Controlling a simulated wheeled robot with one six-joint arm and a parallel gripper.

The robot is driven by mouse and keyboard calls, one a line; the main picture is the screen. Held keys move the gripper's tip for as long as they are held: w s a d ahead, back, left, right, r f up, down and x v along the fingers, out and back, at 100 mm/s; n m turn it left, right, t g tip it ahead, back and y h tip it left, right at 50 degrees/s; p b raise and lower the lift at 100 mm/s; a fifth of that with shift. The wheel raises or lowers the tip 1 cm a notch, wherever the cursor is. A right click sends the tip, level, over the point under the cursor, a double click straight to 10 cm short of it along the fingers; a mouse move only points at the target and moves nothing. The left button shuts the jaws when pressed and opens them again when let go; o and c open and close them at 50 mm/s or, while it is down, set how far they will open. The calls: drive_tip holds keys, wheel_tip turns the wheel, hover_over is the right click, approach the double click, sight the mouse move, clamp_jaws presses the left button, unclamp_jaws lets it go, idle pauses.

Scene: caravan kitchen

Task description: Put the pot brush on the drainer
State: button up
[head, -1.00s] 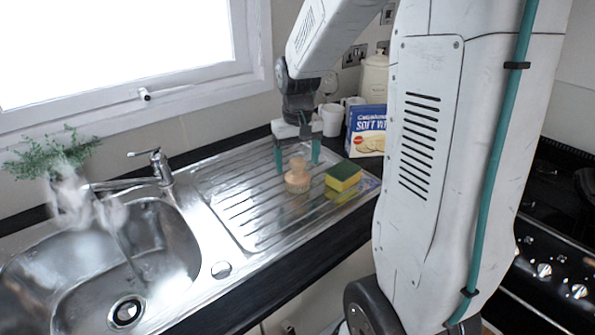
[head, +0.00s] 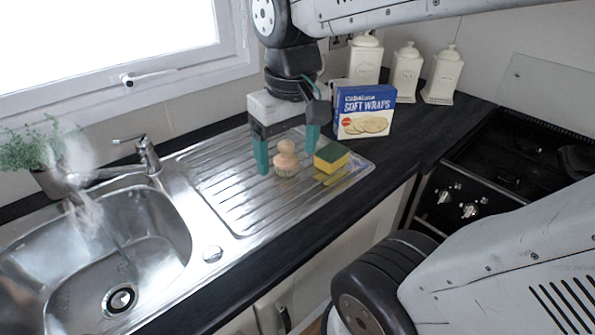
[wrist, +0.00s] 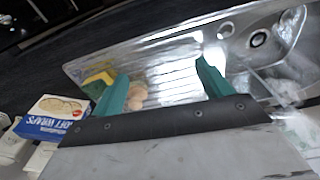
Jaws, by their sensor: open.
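The pot brush (head: 286,160), with a round wooden knob and pale bristles, stands upright on the ribbed steel drainer (head: 232,201). The wrist view shows the open gripper (wrist: 165,85) with the drainer beyond.
A yellow and green sponge (head: 332,158) lies on the drainer right of the brush. A soft wraps box (head: 364,112) and white canisters (head: 407,72) stand behind. The sink bowl (head: 150,235), tap (head: 147,155) and plant (head: 35,155) are left; the hob (head: 500,160) is right.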

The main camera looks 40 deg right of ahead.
drive_tip(key=s+a+f, duration=0.1)
drive_tip(key=s+a, duration=0.1)
drive_tip(key=s, duration=0.3)
drive_tip(key=shift+s+f+n, duration=0.2)
drive_tip(key=shift+s+n, duration=0.2)
drive_tip(key=shift+a, duration=0.1)
idle(0.7)
